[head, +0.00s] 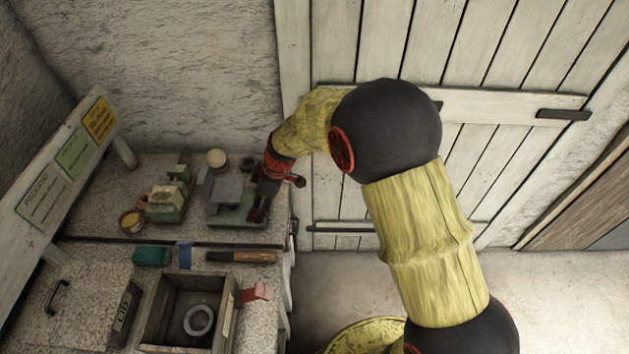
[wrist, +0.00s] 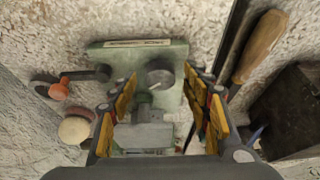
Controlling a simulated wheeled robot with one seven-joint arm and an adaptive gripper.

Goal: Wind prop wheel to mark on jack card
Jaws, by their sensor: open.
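A green-based jack (head: 228,212) with a grey block on top stands on the back right of the bench in the head view. In the wrist view its green base (wrist: 108,58) carries a dark grey round wheel (wrist: 160,73) and a pale strip at its far edge. My gripper (wrist: 160,76) is open, its yellow-and-red fingers on either side of the wheel; I cannot tell whether they touch it. In the head view my gripper (head: 258,214) is over the jack's right side and hides part of it. Cards (head: 44,198) lean on a sloped board at left; their marks are unreadable.
In front are a wooden-handled tool (head: 241,257) and an open box (head: 228,318) holding a pale ring. A plank door (head: 480,60) is behind.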

